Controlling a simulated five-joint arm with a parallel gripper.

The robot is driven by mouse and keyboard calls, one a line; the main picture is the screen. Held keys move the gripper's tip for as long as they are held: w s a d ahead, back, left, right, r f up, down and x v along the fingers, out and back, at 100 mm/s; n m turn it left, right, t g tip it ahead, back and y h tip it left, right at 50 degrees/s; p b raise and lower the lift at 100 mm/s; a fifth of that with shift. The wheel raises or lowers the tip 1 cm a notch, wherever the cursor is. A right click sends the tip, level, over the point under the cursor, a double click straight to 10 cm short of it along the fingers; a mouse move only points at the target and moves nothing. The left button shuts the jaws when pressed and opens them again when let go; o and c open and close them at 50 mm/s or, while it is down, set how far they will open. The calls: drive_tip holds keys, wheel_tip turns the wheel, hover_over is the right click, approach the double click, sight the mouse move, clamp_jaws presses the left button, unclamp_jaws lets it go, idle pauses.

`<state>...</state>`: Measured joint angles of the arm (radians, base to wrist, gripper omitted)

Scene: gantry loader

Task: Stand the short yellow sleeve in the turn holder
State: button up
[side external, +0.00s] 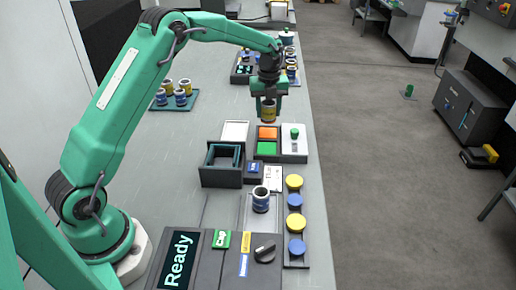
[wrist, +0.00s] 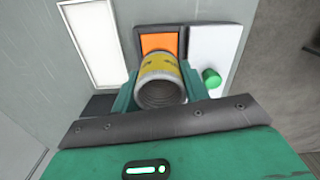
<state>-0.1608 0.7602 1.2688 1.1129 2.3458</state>
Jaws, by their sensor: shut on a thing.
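My gripper (side external: 268,97) is shut on a yellow sleeve (side external: 268,112) and holds it upright above the table, just behind the orange pad. In the wrist view the yellow sleeve (wrist: 158,68) sits between the two green fingers, its open grey end facing the camera. Its lower end appears clear of the surfaces. A dark open-topped square frame (side external: 221,172) stands front left of the gripper. I cannot tell for sure which fixture is the turn holder.
Orange (side external: 267,133) and green (side external: 267,149) pads sit beside a white panel with a green knob (side external: 294,133). A blue-and-white sleeve (side external: 261,198) stands nearer the camera. Several sleeves stand on a green tray (side external: 160,105) at left. Yellow and blue buttons (side external: 295,200) line the right edge.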

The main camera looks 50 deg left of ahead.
drive_tip(key=shift+r, duration=0.3)
drive_tip(key=shift+s, duration=0.1)
